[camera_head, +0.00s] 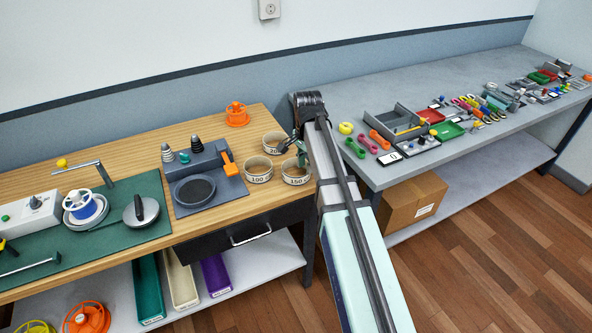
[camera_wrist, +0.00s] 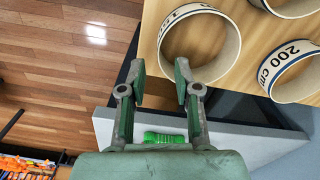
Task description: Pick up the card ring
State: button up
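Three open card rings stand on the wooden bench top. The ring marked 150 (camera_head: 297,181) is nearest the bench's right end. The ring marked 100 (camera_head: 258,179) stands to its left, and the ring marked 200 (camera_head: 275,151) behind them. My gripper (camera_head: 301,151) is by the 150 ring. In the wrist view my gripper (camera_wrist: 160,77) is open and empty. Its right fingertip is close to the rim of the nearest ring (camera_wrist: 190,11), whose label is cut off; I cannot tell whether they touch. The 200 ring (camera_wrist: 290,66) is at the right.
An orange spool (camera_head: 237,116) and a grey fixture (camera_head: 208,180) with a dark round dish share the bench. A grey table (camera_head: 420,88) with several small tools, trays and links stands to the right. My arm passes between the two.

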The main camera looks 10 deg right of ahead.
aim_at(305, 177)
jog(key=shift+s+a+f+p, duration=0.1)
jog(key=shift+f+p, duration=0.4)
jog(key=shift+f, duration=0.95)
jog(key=shift+a+f+p, duration=0.1)
jog(key=shift+f+p, duration=0.35)
jog(key=shift+f, duration=1)
grip_shut()
